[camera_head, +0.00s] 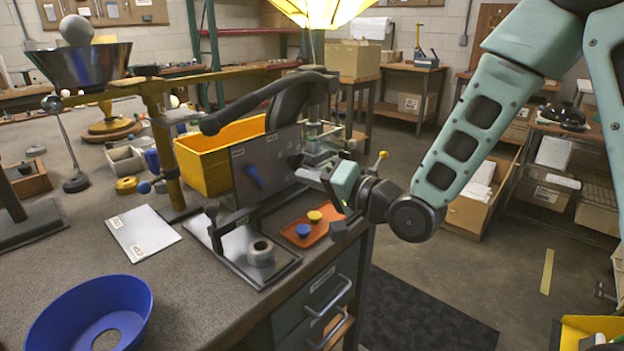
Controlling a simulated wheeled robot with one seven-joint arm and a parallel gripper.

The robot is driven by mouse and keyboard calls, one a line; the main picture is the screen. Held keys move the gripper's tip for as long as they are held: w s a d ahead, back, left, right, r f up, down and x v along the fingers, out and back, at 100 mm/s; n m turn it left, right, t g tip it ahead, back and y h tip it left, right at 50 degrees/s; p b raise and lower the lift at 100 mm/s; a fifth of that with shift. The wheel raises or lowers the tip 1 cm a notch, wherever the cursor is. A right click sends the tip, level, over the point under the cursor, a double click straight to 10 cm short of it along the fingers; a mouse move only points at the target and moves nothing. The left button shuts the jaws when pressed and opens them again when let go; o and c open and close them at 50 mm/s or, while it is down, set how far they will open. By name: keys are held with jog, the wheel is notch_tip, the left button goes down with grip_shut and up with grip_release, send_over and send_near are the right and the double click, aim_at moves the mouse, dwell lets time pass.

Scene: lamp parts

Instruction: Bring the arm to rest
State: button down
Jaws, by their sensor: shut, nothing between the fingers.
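My gripper (300,165) is at the end of my teal and grey arm, which comes in from the upper right and bends back toward the bench. The gripper is shut with nothing in it. It is beside the right edge of an upright grey panel (250,178), above the right side of the bench; whether it touches the panel I cannot tell. A lit yellow lampshade (320,10) shows at the top edge on a thin post, partly cut off.
An orange tray (317,236) with a yellow and a blue knob lies below my wrist. A black stand with a grey ring (261,252), a yellow bin (200,165), a white sheet (143,232) and a blue shade (58,318) occupy the bench (190,300). Open floor (510,262) lies to the right.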

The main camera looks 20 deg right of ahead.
jog(key=shift+s+d, duration=0.2)
jog(key=shift+s, duration=0.05)
jog(key=s+a+n+g+h+p, duration=0.4)
jog(key=s+n+g+h+p, duration=0.15)
jog(key=s, duration=0.25)
jog(key=s+d+r+n+g+h+p, duration=0.2)
jog(key=s+n+g, duration=0.1)
jog(key=s, duration=0.7)
jog(key=s+d+r+n+g+h+p, duration=0.2)
jog(key=s+g, duration=0.3)
jog(key=s, duration=0.6)
jog(key=shift+s+r+n+h+p, duration=0.25)
jog(key=shift+r+n+h+p, duration=0.15)
jog(key=shift+n, duration=0.45)
